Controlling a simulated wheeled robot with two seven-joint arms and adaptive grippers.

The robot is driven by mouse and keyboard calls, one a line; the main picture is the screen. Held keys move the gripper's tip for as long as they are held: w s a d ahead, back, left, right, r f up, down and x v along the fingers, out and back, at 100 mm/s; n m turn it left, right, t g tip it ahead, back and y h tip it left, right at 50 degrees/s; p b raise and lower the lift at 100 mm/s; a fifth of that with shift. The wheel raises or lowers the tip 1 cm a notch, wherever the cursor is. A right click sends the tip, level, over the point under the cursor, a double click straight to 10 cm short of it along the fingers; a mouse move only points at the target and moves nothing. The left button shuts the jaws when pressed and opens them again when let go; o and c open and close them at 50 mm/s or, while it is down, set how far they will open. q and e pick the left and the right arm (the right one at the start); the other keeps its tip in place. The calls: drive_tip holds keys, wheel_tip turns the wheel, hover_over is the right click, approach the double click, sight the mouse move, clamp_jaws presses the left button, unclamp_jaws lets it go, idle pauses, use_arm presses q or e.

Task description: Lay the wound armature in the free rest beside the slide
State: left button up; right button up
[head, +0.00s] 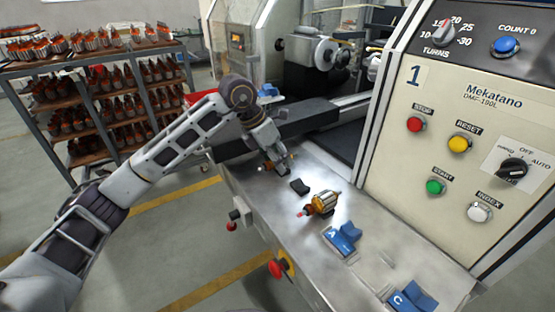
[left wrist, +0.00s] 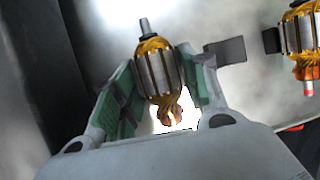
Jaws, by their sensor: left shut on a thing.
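My left gripper (head: 272,169) is low over the steel bench top, near the dark slide (head: 290,118). In the left wrist view the left gripper (left wrist: 165,95) is shut on a wound armature (left wrist: 158,75), with orange windings and a grey shaft. In the head view the gripper mostly hides it. A second wound armature (head: 322,203) lies on the bench to the right, and it also shows in the left wrist view (left wrist: 303,35). A small dark rest (head: 299,186) is between gripper and second armature. Whether the held armature touches anything is unclear. My right gripper is not in view.
Blue blocks marked A (head: 343,238) and C (head: 412,299) stand on the bench towards the front right. The control panel (head: 470,130) rises on the right. A rack (head: 95,90) full of armatures stands at the back left. A red button (head: 277,268) is on the bench's front side.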

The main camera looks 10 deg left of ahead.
use_arm(q)
drive_tip(key=shift+o, duration=0.2)
drive_tip(key=shift+s+f, duration=0.2)
drive_tip(key=shift+f, duration=0.7)
drive_tip(key=o, duration=1.4)
drive_tip(key=shift+w+d+f, duration=0.1)
drive_tip(key=shift+w, duration=0.1)
drive_tip(key=shift+r, duration=0.2)
drive_tip(key=shift+r, duration=0.15)
drive_tip(key=shift+a+r, duration=0.25)
drive_tip(key=shift+r, duration=0.2)
drive_tip(key=v, duration=1.1)
drive_tip(key=shift+d, duration=0.1)
